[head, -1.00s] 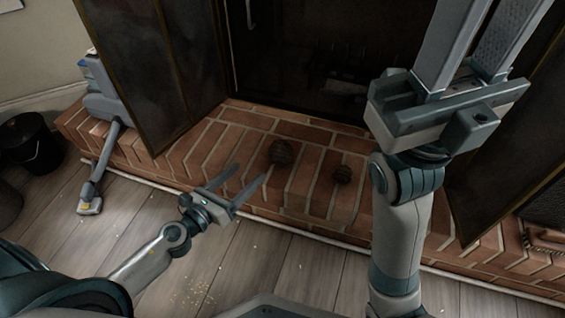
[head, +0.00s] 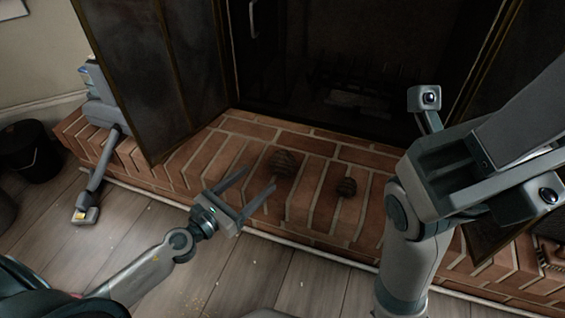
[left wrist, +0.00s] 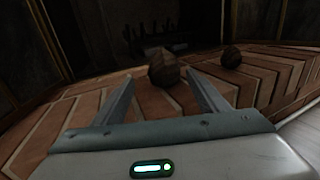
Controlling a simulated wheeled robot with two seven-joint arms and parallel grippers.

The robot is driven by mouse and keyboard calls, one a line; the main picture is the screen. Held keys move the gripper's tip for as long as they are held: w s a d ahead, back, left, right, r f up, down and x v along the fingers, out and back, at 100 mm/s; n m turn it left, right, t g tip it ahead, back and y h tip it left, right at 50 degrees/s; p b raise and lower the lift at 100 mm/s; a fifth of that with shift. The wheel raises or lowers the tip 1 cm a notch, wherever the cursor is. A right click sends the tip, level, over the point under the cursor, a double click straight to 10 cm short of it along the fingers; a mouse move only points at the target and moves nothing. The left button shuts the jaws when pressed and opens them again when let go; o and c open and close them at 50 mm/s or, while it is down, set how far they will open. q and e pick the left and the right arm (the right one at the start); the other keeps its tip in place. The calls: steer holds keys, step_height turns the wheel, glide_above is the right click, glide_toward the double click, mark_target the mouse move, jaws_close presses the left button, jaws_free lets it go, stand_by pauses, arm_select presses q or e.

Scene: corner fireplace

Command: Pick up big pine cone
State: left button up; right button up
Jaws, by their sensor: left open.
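The big pine cone (head: 284,163) is brown and sits on the brick hearth (head: 240,146). It also shows in the left wrist view (left wrist: 165,67), ahead of and between the fingers, a little beyond their tips. My left gripper (head: 259,179) is open and empty. Its fingers point at the cone from the lower left, apparently short of touching it. My right gripper (head: 500,160) is large in the right foreground, and its fingertips are out of view, so its opening is unclear.
A smaller pine cone (head: 345,187) lies to the right of the big one. The dark fireplace opening (head: 335,70) is behind, with an open door panel (head: 160,80) at left. A vacuum-like device (head: 102,115) and black bucket (head: 29,150) stand at left.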

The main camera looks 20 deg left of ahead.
mark_target(274, 165)
arm_select(q)
steer(key=p+x, duration=0.1)
steer(key=x, duration=0.9)
steer(key=shift+w, duration=0.15)
steer(key=shift+d, duration=0.1)
steer(key=shift+w, duration=0.1)
steer(key=shift+d+b+x, duration=0.2)
steer(key=shift+b+x, duration=0.05)
steer(key=shift+x, duration=0.75)
steer(key=shift+d+b+x, duration=0.15)
steer(key=shift+b+x, duration=0.1)
steer(key=shift+x, duration=0.7)
steer(key=shift+w+d, duration=0.2)
steer(key=shift+w, duration=0.2)
steer(key=c, duration=1.2)
